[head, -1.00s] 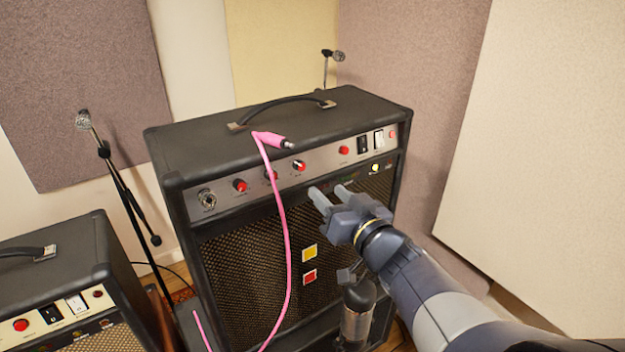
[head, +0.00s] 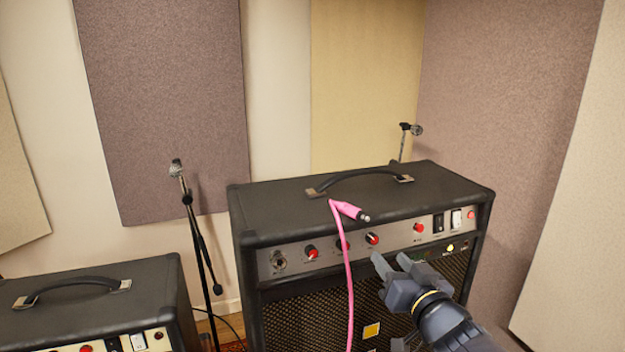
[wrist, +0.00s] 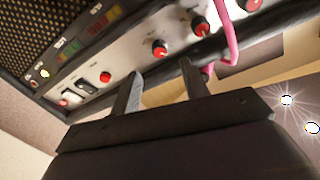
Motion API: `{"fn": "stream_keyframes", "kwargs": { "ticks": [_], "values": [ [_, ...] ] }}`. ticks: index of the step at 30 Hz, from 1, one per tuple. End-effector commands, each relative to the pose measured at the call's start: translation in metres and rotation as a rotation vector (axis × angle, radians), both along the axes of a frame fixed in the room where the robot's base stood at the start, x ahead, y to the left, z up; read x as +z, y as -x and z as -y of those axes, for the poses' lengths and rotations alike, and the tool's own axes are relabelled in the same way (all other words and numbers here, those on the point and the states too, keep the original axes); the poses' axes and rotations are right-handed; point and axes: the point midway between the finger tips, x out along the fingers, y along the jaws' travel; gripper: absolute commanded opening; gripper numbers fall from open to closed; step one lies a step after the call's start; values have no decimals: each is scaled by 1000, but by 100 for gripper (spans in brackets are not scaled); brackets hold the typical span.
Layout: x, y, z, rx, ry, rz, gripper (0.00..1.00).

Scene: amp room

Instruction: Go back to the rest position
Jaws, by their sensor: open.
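My gripper (head: 391,264) is open and empty in front of the large black amp (head: 300,228), just below its silver control panel (head: 325,250). In the wrist view my two fingers (wrist: 158,80) point toward the panel with its red knobs and switches, and nothing is between them. I cannot tell whether the fingertips touch the panel. A pink cable with a pink plug (head: 349,210) lies on the amp's top front edge and hangs down its front. Part of the pink cable (wrist: 231,35) also shows in the wrist view.
A second black amp (head: 95,300) stands at the lower left. A microphone stand (head: 197,240) stands between the amps, and another microphone (head: 410,129) is behind the large amp. Acoustic panels (head: 165,110) cover the walls.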

Motion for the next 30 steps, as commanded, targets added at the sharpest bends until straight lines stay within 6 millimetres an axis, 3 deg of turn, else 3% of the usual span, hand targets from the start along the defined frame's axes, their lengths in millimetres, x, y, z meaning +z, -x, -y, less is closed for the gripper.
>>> {"fn": "stream_keyframes", "kwargs": {
  "ticks": [6, 14, 30],
  "values": [
    [-1, -36, -9, 2, -1, -2, 43],
    [-1, -67, -17, 1, -1, -1, 43],
    [-1, -67, -16, 21, 100, 33, 43]
  ]
}}
